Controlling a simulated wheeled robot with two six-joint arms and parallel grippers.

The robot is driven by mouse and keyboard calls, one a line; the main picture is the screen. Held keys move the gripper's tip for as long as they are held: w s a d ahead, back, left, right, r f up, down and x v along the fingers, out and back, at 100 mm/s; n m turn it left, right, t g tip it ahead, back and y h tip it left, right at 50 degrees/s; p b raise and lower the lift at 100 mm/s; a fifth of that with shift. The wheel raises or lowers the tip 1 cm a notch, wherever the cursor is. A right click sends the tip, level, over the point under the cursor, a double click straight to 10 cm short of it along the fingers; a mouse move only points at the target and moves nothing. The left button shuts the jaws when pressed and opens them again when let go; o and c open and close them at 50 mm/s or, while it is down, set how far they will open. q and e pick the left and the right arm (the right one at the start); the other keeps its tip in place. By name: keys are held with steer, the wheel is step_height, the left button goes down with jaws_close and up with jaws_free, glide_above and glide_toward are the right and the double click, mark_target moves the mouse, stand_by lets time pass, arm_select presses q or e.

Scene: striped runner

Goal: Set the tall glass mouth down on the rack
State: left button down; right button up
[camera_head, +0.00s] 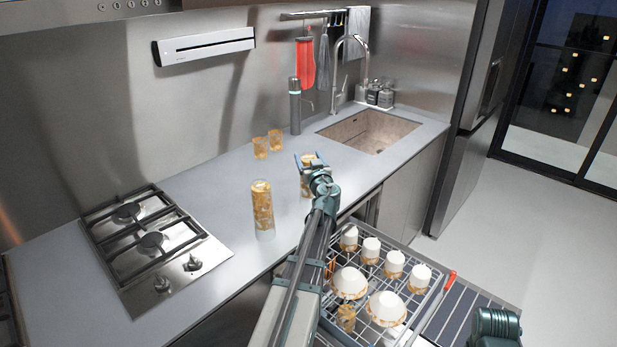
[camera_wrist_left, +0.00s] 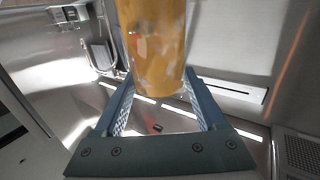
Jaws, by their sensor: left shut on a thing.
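My left gripper (camera_head: 309,168) is shut on an amber patterned glass (camera_head: 306,188), above or at the counter beyond the rack. The glass looks tall and roughly upright; the gripper hides its middle. In the left wrist view the glass (camera_wrist_left: 155,45) stands between the two fingers (camera_wrist_left: 158,88), its far end cut off by the frame; I cannot tell which end is its mouth. The pulled-out dish rack (camera_head: 323,300) is at lower centre, partly behind my left arm. A larger tall amber patterned vessel (camera_head: 262,207) stands on the counter left of my gripper. My right gripper does not show.
Several white-bottomed cups (camera_head: 370,248) and two white bowls (camera_head: 386,307) sit upside down on the rack, with an amber glass (camera_head: 346,318) at its front. Two short amber glasses (camera_head: 260,148) (camera_head: 275,140) stand at the back. A dark bottle (camera_head: 295,106) stands left of the sink (camera_head: 368,131).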

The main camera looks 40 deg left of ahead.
arm_select(q)
steer(key=shift+r+p, duration=0.85)
steer(key=shift+d+r+p, duration=0.25)
steer(key=shift+r+p, duration=0.3)
steer(key=shift+p, duration=0.05)
steer(key=shift+d+r+p, duration=0.2)
steer(key=shift+r+p, duration=0.35)
steer(key=d+r+p, duration=0.1)
steer(key=d, duration=1.4)
steer(key=shift+s, duration=0.3)
steer(key=shift+d, duration=0.1)
